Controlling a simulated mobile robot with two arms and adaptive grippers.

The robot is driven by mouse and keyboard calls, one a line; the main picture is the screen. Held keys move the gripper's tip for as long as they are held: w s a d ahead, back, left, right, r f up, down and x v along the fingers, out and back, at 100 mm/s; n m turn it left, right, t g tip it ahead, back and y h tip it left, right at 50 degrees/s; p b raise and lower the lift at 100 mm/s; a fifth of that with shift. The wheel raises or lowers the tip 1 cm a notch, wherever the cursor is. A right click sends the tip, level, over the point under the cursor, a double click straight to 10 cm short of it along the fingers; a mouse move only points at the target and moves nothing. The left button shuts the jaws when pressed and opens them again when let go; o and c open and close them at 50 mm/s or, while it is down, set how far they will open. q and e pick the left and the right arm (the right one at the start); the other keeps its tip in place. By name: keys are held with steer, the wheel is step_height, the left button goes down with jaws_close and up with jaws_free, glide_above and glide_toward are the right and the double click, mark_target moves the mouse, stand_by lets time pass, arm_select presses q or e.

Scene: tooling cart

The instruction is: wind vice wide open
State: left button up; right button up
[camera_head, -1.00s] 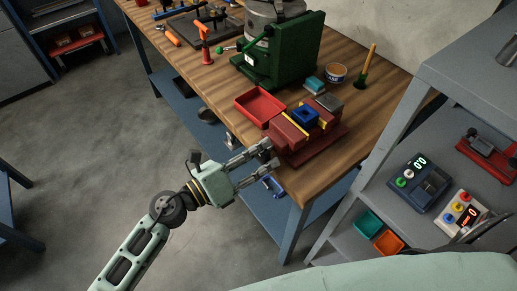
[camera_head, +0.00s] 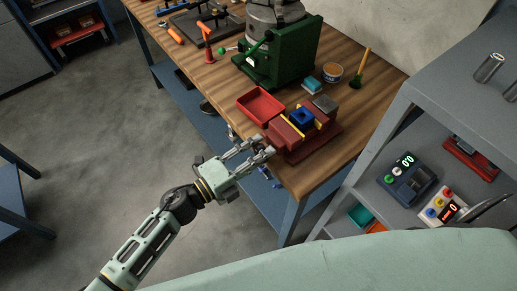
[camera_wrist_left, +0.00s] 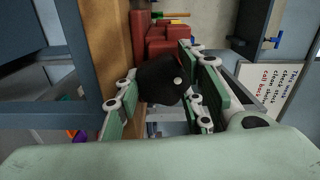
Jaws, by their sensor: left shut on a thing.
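The red vice (camera_head: 318,146) is mounted at the near edge of the wooden bench. A blue block (camera_head: 303,117) sits between its yellow-faced jaws, and its red body also shows at the top of the left wrist view (camera_wrist_left: 168,42). My left gripper (camera_head: 257,149) is at the vice's front end, just off the bench edge. In the left wrist view its fingers are shut on a black vice handle (camera_wrist_left: 160,80); the fingers largely hide this handle in the head view. My right gripper is not in view.
A red tray (camera_head: 260,106) lies beside the vice on the bench (camera_head: 352,120). A green press (camera_head: 290,58), a teal block (camera_head: 312,85), a round tin (camera_head: 331,72) and a yellow-handled brush (camera_head: 361,68) stand behind. A grey shelf unit (camera_head: 425,95) is close on the right.

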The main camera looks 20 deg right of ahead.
arm_select(q)
steer(key=n+p, duration=0.1)
steer(key=n, duration=0.2)
steer(key=n+p, duration=0.1)
steer(key=n, duration=0.1)
steer(key=shift+s+p, duration=0.25)
steer(key=shift+p, duration=0.05)
steer(key=shift+d+f+n+p, duration=0.1)
steer(key=shift+n+p, duration=0.3)
steer(key=shift+n, duration=0.9)
steer(key=shift+s+n, duration=0.1)
steer(key=shift+n, duration=0.3)
steer(key=o, duration=0.8)
steer(key=shift+c, duration=0.2)
steer(key=o, duration=0.4)
steer(key=shift+d, duration=0.2)
steer(key=shift+c, duration=0.2)
steer(key=shift+a, duration=0.2)
